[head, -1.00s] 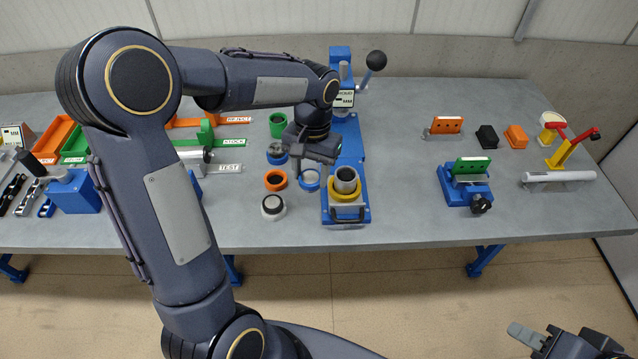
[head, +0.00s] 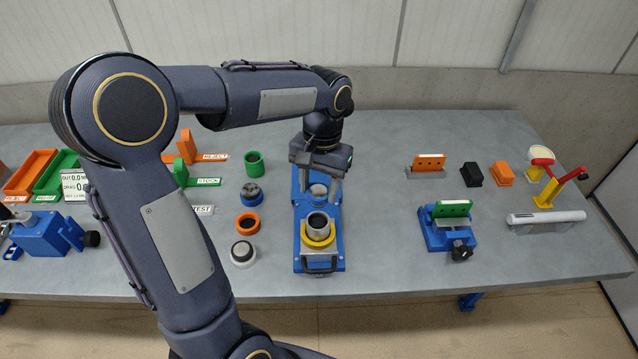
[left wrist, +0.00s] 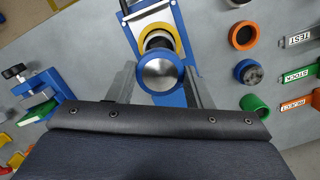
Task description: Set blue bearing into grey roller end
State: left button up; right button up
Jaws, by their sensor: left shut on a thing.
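My left gripper (head: 320,188) points down over the blue fixture and is shut on the blue bearing (head: 318,191), a blue ring with a silvery face. The bearing's silvery face also shows in the left wrist view (left wrist: 162,73), between the two fingers (left wrist: 160,88). The grey roller end (head: 318,222) stands upright in a yellow ring (head: 319,238) on the fixture, just in front of the bearing in the head view. The bearing appears beside the roller end, not in it; the height gap is hard to tell. My right gripper is out of view.
Left of the blue fixture (head: 319,263) stand a green ring (head: 254,164), a blue cup (head: 252,196), an orange ring (head: 248,223) and a white cup (head: 243,256). A blue clamp (head: 447,238) stands right. Table between fixture and clamp is clear. My arm hides the press.

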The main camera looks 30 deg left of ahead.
pick_arm(q)
jog(key=shift+f+b, duration=2.05)
jog(key=shift+f, duration=0.85)
jog(key=shift+f, duration=0.85)
jog(key=o, duration=0.9)
jog(key=r, duration=0.7)
jog(key=shift+w+r, duration=0.4)
